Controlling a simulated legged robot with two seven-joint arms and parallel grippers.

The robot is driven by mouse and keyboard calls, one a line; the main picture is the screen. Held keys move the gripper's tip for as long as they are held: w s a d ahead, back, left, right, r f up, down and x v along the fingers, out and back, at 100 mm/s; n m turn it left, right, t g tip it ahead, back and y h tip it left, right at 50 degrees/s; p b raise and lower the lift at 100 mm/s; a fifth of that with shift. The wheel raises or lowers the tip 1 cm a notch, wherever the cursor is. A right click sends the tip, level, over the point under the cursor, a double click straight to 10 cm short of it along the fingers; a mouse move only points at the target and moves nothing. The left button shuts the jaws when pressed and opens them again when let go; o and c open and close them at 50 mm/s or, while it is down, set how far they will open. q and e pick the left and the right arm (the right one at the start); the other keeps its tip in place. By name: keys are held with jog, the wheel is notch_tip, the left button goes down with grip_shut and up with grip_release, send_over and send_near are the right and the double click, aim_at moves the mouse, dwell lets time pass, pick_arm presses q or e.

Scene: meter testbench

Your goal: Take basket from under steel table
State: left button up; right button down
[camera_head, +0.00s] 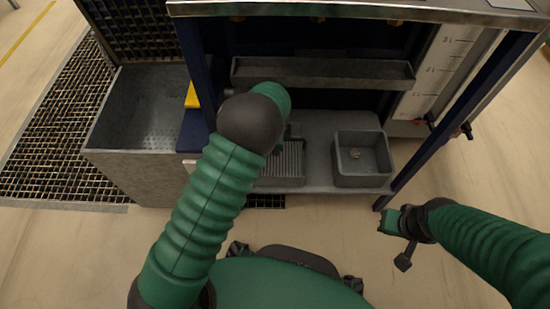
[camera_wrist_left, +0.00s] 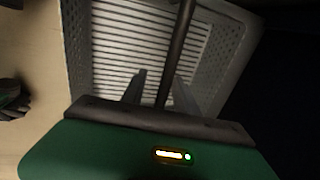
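The grey basket (camera_head: 283,165) with a ribbed floor sits on the lower shelf under the steel table (camera_head: 350,10). My left arm hides part of it. In the left wrist view the basket (camera_wrist_left: 215,85) shows a slatted floor and perforated side walls. A dark bar (camera_wrist_left: 177,50), which looks like its handle, crosses above it. My left gripper (camera_wrist_left: 160,88) is open above the basket, with the bar passing between or just in front of its fingers. My right gripper (camera_head: 395,240) is right of the table's front leg, away from the basket; its finger gap is unclear.
A grey square basin (camera_head: 362,158) stands on the lower shelf (camera_head: 315,125) right of the basket. A long grey trough (camera_head: 320,73) hangs above. Dark blue table legs (camera_head: 455,100) flank the opening. A large grey tank (camera_head: 135,130) stands left. The floor in front is clear.

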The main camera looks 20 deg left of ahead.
pick_arm(q)
jog(key=shift+r, duration=0.1)
grip_shut()
dwell(1.2)
